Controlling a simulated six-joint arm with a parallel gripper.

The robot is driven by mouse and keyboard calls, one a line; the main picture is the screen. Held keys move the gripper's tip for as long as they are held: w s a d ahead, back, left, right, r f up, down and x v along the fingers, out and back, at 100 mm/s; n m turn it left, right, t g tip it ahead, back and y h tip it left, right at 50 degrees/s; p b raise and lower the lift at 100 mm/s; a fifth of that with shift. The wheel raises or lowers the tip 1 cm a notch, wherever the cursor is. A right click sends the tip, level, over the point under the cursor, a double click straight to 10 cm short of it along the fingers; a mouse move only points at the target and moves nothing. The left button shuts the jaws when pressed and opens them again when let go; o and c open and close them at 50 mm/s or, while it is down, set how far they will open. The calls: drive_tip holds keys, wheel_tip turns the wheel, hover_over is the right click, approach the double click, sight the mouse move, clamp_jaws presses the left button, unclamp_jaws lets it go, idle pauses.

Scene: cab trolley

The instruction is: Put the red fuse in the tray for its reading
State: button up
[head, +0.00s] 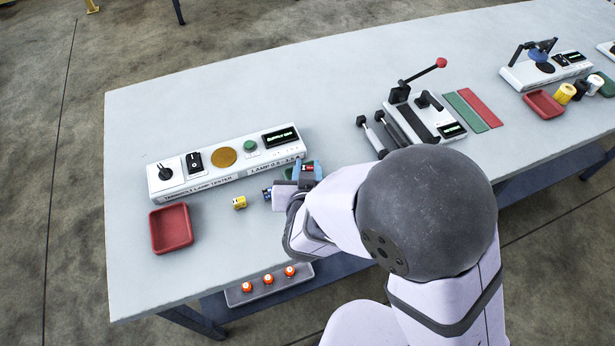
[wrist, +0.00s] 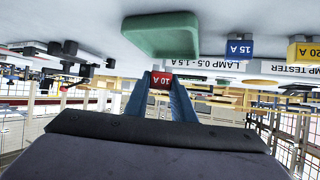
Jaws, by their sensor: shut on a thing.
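The red fuse (wrist: 160,80), marked 10 A, is between the blue fingers of my gripper (wrist: 160,88) in the wrist view. My gripper is shut on it and holds it above the table. In the head view my gripper (head: 306,170) is near the right end of the lamp tester, with a bit of the red fuse (head: 308,167) showing. A green tray (wrist: 160,40) stands close by; in the head view it is mostly hidden behind my gripper. A red tray (head: 171,228) stands empty at the left, in front of the tester.
The lamp tester (head: 225,163) has a knob, switch, gold disc, green button and lit display. A yellow 20 A fuse (head: 239,202) and blue 15 A fuse (head: 267,193) stand before it. An orange-lamp rack (head: 268,284) is at the front edge. A lever device (head: 425,118) stands right.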

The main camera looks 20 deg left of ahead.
drive_tip(key=shift+f, duration=1.95)
drive_tip(key=shift+f, duration=0.1)
drive_tip(key=shift+f+b, duration=0.15)
drive_tip(key=shift+b, duration=0.2)
drive_tip(key=o, duration=0.7)
drive_tip(key=shift+r, duration=0.2)
